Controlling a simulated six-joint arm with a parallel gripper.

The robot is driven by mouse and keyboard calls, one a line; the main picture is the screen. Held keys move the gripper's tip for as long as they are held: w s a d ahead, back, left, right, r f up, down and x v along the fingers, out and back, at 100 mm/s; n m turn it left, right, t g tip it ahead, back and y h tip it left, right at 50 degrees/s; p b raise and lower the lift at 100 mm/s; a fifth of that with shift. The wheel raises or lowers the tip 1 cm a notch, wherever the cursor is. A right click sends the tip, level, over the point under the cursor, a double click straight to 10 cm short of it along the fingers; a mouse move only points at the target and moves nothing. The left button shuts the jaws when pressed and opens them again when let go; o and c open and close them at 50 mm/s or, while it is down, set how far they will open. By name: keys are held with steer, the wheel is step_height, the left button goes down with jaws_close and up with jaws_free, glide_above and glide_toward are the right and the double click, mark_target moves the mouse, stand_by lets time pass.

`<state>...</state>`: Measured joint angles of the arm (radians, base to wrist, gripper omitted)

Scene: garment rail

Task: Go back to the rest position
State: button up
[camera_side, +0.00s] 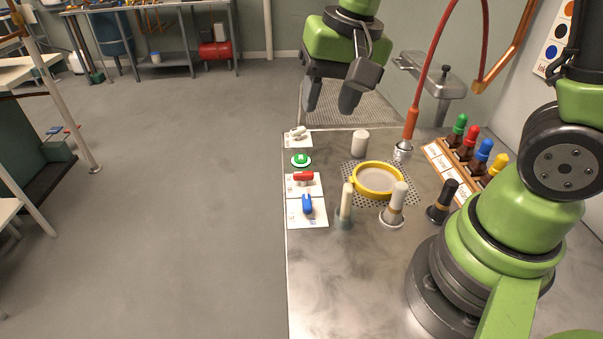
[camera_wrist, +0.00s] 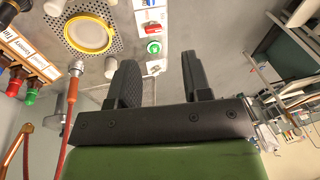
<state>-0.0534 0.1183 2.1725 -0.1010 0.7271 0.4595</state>
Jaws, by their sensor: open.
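My gripper (camera_side: 331,97) hangs over the far end of the metal table (camera_side: 330,275) in the side view, fingers pointing down. Its two dark fingers are spread apart with nothing between them. In the wrist view my gripper (camera_wrist: 160,82) is also open and empty. It is apart from the table and everything on it. A white cylinder (camera_side: 360,142) stands on the table below and to the right of the fingers.
A yellow ring (camera_side: 378,179) lies on a perforated plate. Upright handled tools (camera_side: 395,204) stand near it. A rack of capped bottles (camera_side: 466,150) and a red hose (camera_side: 430,70) are at right. Switches (camera_side: 306,180) line the left edge. Open floor lies left.

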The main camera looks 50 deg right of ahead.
steer(key=s+r+n+t+y, duration=0.1)
steer(key=s+r+n+t, duration=0.2)
steer(key=s+r, duration=0.5)
steer(key=s+t, duration=0.1)
steer(key=s, duration=0.2)
steer(key=shift+s+a+r+n+t, duration=0.25)
steer(key=shift+s+n+t, duration=0.05)
steer(key=shift+t, duration=0.1)
